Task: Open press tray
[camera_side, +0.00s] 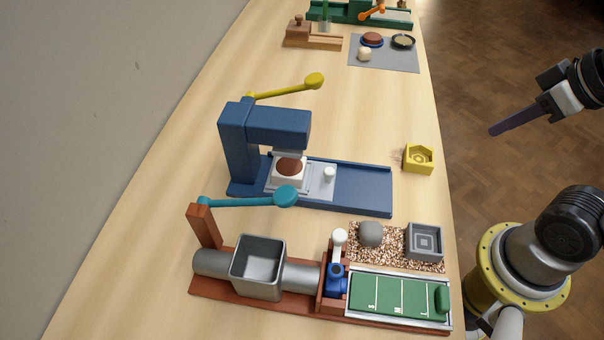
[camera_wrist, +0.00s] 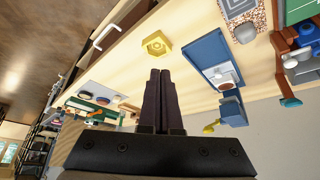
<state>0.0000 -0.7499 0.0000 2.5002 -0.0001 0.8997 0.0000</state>
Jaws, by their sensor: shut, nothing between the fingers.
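The blue press (camera_side: 268,125) stands mid-bench in the side view, its yellow lever (camera_side: 290,87) raised toward the upper right. Its grey tray (camera_side: 303,187) sits on the blue base rails, with a white knob (camera_side: 329,174) at its right end. A white mould with a brown lump (camera_side: 289,167) is on the tray, under the press head. The press also shows in the wrist view (camera_wrist: 213,62). My gripper (camera_side: 492,132) is shut and empty, off to the right of the press, beyond the bench edge. In the wrist view its dark fingers (camera_wrist: 160,72) are together.
A yellow hexagonal mould (camera_side: 418,158) stands near the bench's right edge. In front is a red-brown extruder (camera_side: 258,267) with a teal lever (camera_side: 250,200) and a green board (camera_side: 390,297). A grey mat (camera_side: 385,57) with small items lies behind. Bench between mat and press is clear.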

